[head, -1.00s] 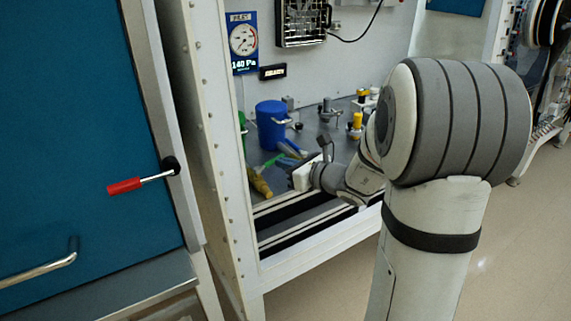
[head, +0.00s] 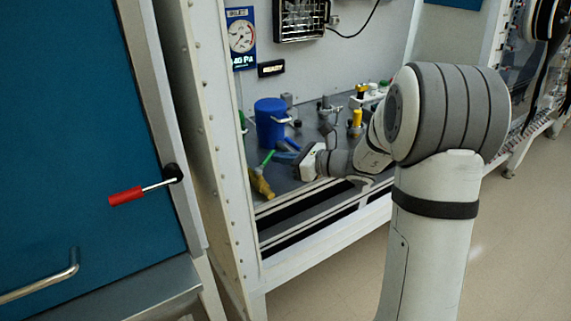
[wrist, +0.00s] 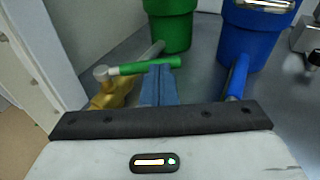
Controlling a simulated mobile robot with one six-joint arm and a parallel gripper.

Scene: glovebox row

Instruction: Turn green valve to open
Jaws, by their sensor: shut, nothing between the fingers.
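The green valve is a brass body (wrist: 112,95) with a green lever handle (wrist: 138,68). In the wrist view the lever runs right from its pivot at the left. In the head view the brass body (head: 261,184) and the green handle (head: 267,159) lie at the bench's left front. My gripper (wrist: 159,70) is shut and empty. Its blue fingers lie together, their tips overlapping the handle near its free right end in the wrist view; I cannot tell whether they touch. In the head view the gripper (head: 288,158) is just right of the handle.
Behind are a green container (wrist: 170,22) and a blue container (wrist: 258,35), which also shows in the head view (head: 270,122). A blue bar (wrist: 238,75) is right of my fingers. Yellow-topped fittings (head: 356,119) stand farther right. The cabinet's left frame (head: 222,150) is close by.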

